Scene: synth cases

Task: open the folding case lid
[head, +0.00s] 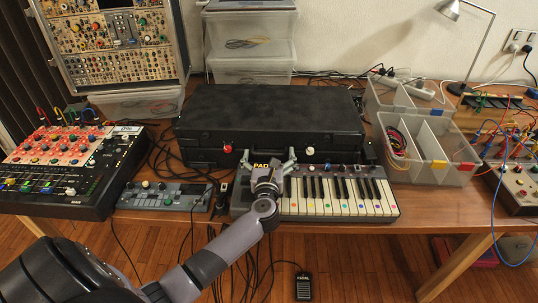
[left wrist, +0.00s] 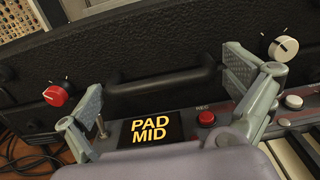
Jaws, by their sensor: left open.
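The folding case (head: 270,110) is black and lies shut on the table behind the keyboard (head: 340,195). In the left wrist view its dark front (left wrist: 200,35) fills the upper part, with a black handle (left wrist: 165,84) in the middle. A red knob (left wrist: 57,94) and a white knob (left wrist: 284,48) sit on the front, left and right of the handle. My left gripper (head: 268,157) is open and empty above the keyboard's back left part, in front of the case. In the wrist view its fingers stand apart before the handle; contact cannot be told. My right gripper is out of view.
A red-panelled mixer (head: 75,160) and a small grey device (head: 165,195) stand left, with loose cables between. Clear bins (head: 430,150) stand close to the case's right. Stacked clear boxes (head: 250,35) stand behind it. The keyboard's display (left wrist: 153,132) lies below my fingers.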

